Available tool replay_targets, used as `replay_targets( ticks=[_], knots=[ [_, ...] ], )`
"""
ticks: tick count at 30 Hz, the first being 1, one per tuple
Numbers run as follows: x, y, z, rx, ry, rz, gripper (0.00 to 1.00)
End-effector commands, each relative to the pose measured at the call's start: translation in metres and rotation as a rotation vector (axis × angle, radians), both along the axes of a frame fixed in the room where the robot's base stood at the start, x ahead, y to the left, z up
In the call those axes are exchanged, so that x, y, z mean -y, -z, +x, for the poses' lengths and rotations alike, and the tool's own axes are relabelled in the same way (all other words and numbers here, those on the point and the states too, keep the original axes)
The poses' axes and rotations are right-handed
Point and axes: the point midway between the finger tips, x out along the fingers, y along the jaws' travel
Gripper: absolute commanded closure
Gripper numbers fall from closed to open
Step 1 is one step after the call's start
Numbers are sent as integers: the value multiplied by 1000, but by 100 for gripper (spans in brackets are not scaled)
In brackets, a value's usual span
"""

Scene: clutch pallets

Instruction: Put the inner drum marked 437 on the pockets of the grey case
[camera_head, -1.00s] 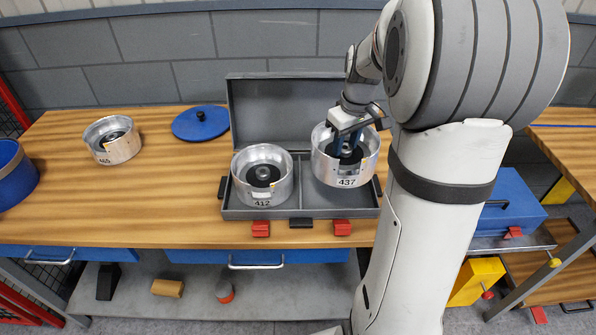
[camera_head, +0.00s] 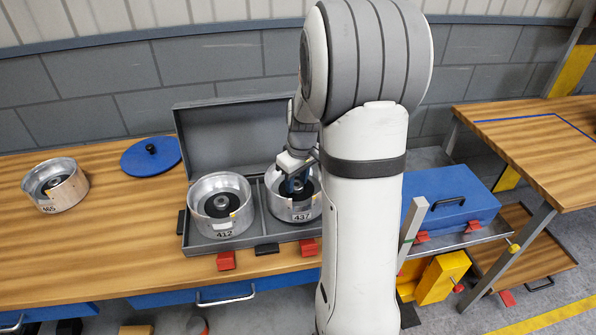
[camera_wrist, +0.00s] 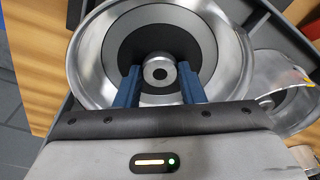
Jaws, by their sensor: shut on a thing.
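The silver inner drum marked 437 (camera_head: 303,210) is at the right pocket of the open grey case (camera_head: 263,241), its rim about level with its neighbour. Its underside is hidden, so I cannot tell if it rests fully on the pocket. My gripper (camera_head: 294,184) reaches down into this drum. In the wrist view my gripper's blue fingers (camera_wrist: 158,72) are shut on the central hub of the drum (camera_wrist: 85,60). The inner drum marked 412 (camera_head: 222,227) sits in the left pocket. My arm hides the case's right end.
A drum marked 465 (camera_head: 64,194) and a round blue lid (camera_head: 136,161) are on the wooden bench (camera_head: 110,245) at left. The case's lid (camera_head: 230,135) stands open behind the drums. A blue case (camera_head: 450,205) is right of my arm.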

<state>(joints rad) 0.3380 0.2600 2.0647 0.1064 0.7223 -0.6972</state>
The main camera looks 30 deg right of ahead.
Motion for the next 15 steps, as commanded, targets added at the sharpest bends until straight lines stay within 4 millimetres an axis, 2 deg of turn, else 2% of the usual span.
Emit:
replay_targets(
  ticks=[6, 15],
  knots=[
    [1, 17, 2, 6, 1, -2, 100],
    [1, 18, 2, 7, 2, -3, 100]
  ],
)
